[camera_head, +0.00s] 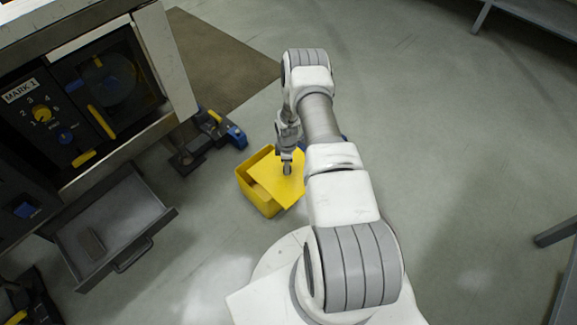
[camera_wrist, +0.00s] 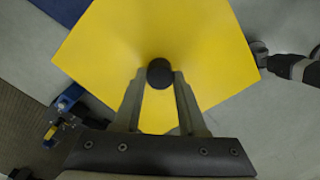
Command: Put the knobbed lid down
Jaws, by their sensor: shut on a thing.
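The knobbed lid (camera_wrist: 215,60) is a flat yellow square with a dark round knob (camera_wrist: 160,73) at its middle. My gripper (camera_wrist: 160,80) is shut on the knob, one finger on each side. In the head view the lid (camera_head: 284,180) is over a yellow box (camera_head: 258,200), turned at an angle to it and covering its right part. The box's left part is open to view. My gripper (camera_head: 287,168) is above the lid there. I cannot tell whether the lid touches the box's rim. In the wrist view the lid hides the box.
A machine with dials (camera_head: 85,100) stands at the left, with an open drawer (camera_head: 115,225) below it holding a small dark block (camera_head: 91,241). A blue and yellow fitting (camera_head: 225,130) is near the box. Grey floor (camera_head: 450,150) at the right is clear.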

